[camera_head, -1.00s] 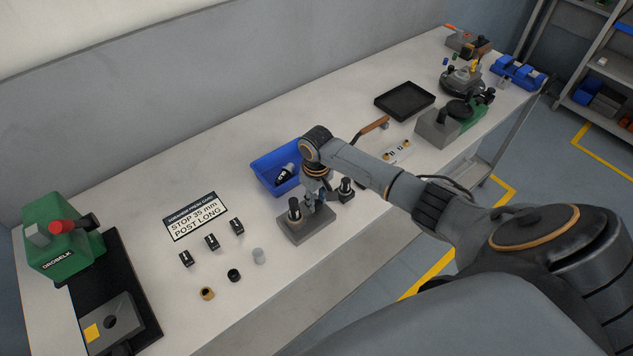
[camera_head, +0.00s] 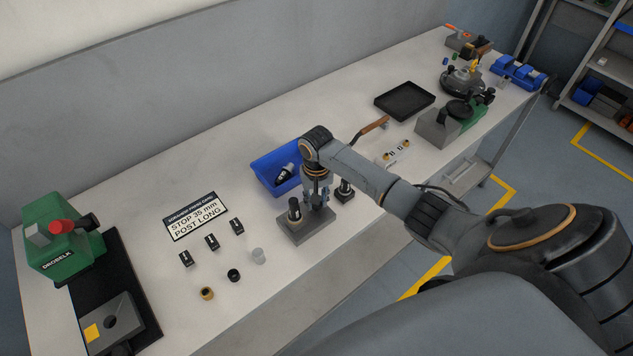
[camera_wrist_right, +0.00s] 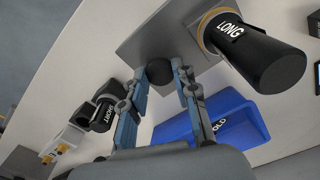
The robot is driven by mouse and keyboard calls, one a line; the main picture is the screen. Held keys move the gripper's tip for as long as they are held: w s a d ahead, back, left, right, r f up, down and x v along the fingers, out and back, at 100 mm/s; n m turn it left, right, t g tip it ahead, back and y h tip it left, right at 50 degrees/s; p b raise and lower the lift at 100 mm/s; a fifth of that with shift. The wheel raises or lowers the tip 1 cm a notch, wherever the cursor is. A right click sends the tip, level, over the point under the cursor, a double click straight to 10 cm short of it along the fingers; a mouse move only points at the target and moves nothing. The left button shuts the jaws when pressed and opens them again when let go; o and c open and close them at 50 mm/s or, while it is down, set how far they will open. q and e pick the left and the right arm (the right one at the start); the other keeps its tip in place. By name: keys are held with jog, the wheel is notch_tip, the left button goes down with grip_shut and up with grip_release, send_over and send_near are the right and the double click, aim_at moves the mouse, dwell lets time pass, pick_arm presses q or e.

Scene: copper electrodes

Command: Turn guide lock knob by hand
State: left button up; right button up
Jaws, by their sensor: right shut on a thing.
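A grey metal block (camera_head: 308,232) stands on the bench, with a black post marked LONG (camera_head: 295,212) upright on its left part. The LONG post (camera_wrist_right: 255,55) also shows in the right wrist view, with a brass-coloured ring at its base. My right gripper (camera_head: 319,205) points down over the block, beside the LONG post. In the right wrist view its fingertips (camera_wrist_right: 165,68) are closed around a dark round knob (camera_wrist_right: 159,73) on the block. In the head view the fingers mostly hide the knob. My left gripper is not in view.
A black post marked SHORT (camera_head: 345,189) stands just right of the block. A blue bin (camera_head: 268,172) with a dark part inside is behind. Black labelled pieces (camera_head: 212,242) and small rings (camera_head: 207,293) lie to the left. A black tray (camera_head: 404,101) is farther back.

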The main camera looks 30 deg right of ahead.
jog(key=shift+m, duration=0.3)
jog(key=o, duration=1)
jog(key=shift+r, duration=3.05)
notch_tip(320, 180, up, 12)
